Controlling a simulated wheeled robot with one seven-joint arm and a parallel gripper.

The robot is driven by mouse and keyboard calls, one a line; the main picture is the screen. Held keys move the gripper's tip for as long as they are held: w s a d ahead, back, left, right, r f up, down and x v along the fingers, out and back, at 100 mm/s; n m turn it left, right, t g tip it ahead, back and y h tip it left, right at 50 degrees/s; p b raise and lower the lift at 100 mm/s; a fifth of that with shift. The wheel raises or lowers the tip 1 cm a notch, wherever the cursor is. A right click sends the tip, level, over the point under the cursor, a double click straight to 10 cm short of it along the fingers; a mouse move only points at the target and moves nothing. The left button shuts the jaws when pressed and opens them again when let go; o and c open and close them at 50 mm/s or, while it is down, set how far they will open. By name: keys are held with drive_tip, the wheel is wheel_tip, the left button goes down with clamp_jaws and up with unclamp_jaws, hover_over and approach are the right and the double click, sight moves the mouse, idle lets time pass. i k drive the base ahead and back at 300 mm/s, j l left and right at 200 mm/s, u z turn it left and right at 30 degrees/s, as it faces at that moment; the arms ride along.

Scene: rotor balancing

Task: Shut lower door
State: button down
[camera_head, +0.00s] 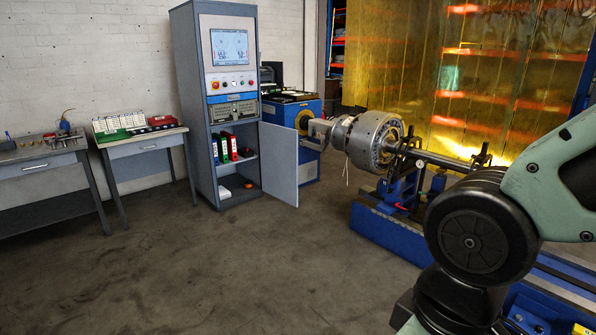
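The grey control cabinet (183,112) stands at the back, left of the picture's middle. Its lower door (277,168) stands wide open, swung out to the right of the opening. Inside the lower compartment are a black, a red and a green binder (223,148) on a shelf, with small items below. My arm shows at the right, well apart from the door. My gripper is not in view.
A blue machine bed (385,236) with a large metal rotor (372,141) stands right of the door. Two grey side tables (145,146) (40,168) stand left of the cabinet. The concrete floor in front of the cabinet is clear.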

sight(278, 144)
drive_tip(key=i+l+z, duration=0.1)
drive_tip(key=i, duration=2.5)
drive_tip(key=i+j+u, duration=0.15)
drive_tip(key=i, duration=0.55)
drive_tip(key=i+u, duration=0.15)
drive_tip(key=i, duration=0.5)
drive_tip(key=i+u, duration=0.1)
drive_tip(key=i, duration=0.6)
drive_tip(key=i+l+u, duration=0.15)
drive_tip(key=i, duration=0.5)
drive_tip(key=i+l+u, duration=0.15)
drive_tip(key=i, duration=0.55)
